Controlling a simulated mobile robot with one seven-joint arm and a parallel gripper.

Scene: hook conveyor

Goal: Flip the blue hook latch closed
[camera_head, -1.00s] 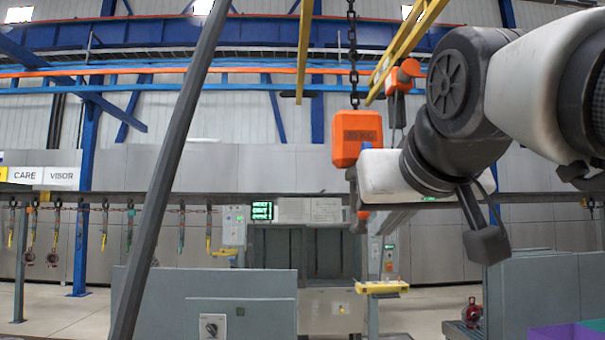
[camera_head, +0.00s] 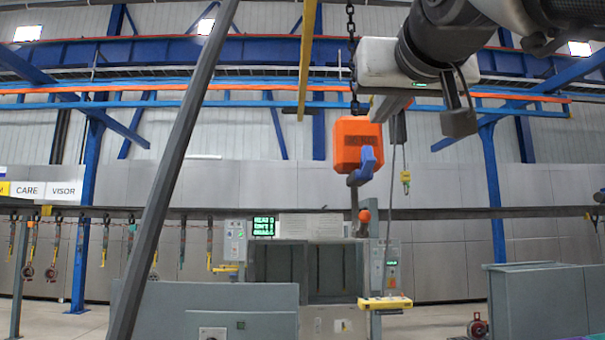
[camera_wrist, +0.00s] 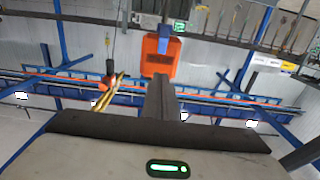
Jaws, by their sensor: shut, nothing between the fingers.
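The orange hook block (camera_head: 350,140) hangs from a dark chain in the head view. The blue latch (camera_head: 367,164) shows at its lower right, and the dark hook (camera_head: 354,196) hangs below. Whether the latch closes the hook mouth is hard to tell. My gripper (camera_head: 380,115) is above and to the right of the latch in the picture, with its dark fingers shut and empty. In the wrist view the shut fingers (camera_wrist: 160,80) point toward the orange block (camera_wrist: 148,58), which appears upside down.
A yellow control pendant (camera_head: 385,303) hangs on a cable at lower right of the hook. A slanted grey post (camera_head: 170,180) stands at left. Grey cabinets (camera_head: 545,300) stand at right. The space around the hook block looks open.

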